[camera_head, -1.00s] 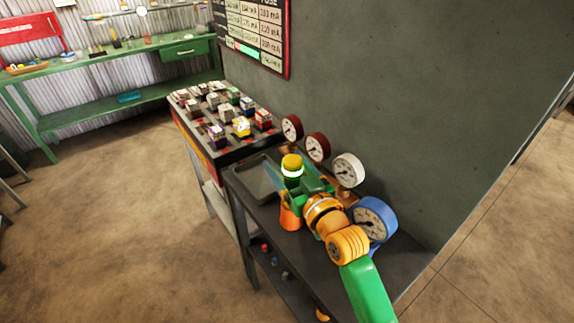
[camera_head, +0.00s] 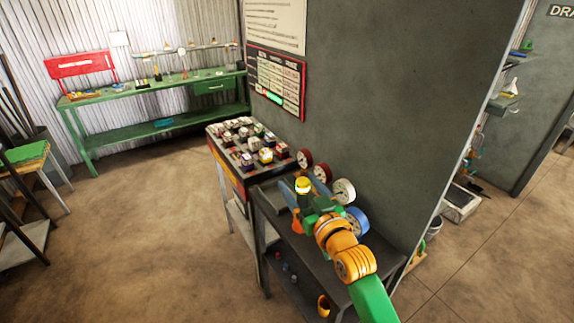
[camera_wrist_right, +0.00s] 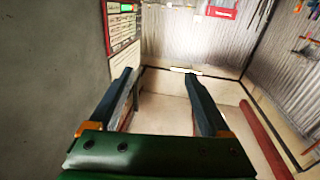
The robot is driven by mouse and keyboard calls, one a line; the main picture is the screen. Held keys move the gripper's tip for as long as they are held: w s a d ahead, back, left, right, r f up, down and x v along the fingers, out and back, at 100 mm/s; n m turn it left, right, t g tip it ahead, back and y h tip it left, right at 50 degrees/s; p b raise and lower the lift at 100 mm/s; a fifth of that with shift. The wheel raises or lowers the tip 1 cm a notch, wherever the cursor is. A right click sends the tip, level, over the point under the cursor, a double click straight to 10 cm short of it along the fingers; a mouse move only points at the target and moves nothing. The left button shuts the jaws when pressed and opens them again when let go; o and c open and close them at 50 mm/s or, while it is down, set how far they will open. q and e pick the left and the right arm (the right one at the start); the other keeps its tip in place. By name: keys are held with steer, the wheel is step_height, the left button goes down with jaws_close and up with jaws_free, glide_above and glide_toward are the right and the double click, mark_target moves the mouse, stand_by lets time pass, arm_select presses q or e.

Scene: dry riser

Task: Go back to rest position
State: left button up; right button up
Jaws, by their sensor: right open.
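My right gripper (camera_head: 290,197) is in front of the dark gauge bench at the end of my green and orange arm. In the right wrist view its two dark fingers (camera_wrist_right: 160,76) are spread wide, with nothing between them. A yellow-green capped piece (camera_head: 302,185) shows beside the gripper; I cannot tell whether it is apart from it. My left gripper is not in view.
The dark bench (camera_head: 268,203) carries several round gauges (camera_head: 344,191) against a grey wall (camera_head: 400,90). A rack of small boxes (camera_head: 237,158) adjoins it. A green workbench (camera_head: 150,95) stands at the back.

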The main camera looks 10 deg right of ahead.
steer(key=s+f+g+h, duration=0.1)
steer(key=s+f+g, duration=0.65)
steer(key=f, duration=0.75)
steer(key=s+d+f+g+h, duration=0.1)
steer(key=s+d+f+g, duration=0.2)
steer(key=s, duration=0.8)
steer(key=s+f+g+h, duration=0.1)
steer(key=s+f+g, duration=0.35)
steer(key=s, duration=0.65)
step_height(320, 180, down, 22)
steer(key=s+b, duration=0.3)
steer(key=b, duration=0.1)
arm_select(q)
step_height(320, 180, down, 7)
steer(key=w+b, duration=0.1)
steer(key=b, duration=0.1)
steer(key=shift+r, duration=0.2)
arm_select(e)
steer(key=s+d+f+g, duration=0.1)
steer(key=s+d+f, duration=0.1)
steer(key=s+f, duration=0.9)
steer(key=shift+s+d+f+g, duration=0.2)
steer(key=shift+s+d+g, duration=0.05)
steer(key=shift+g, duration=0.15)
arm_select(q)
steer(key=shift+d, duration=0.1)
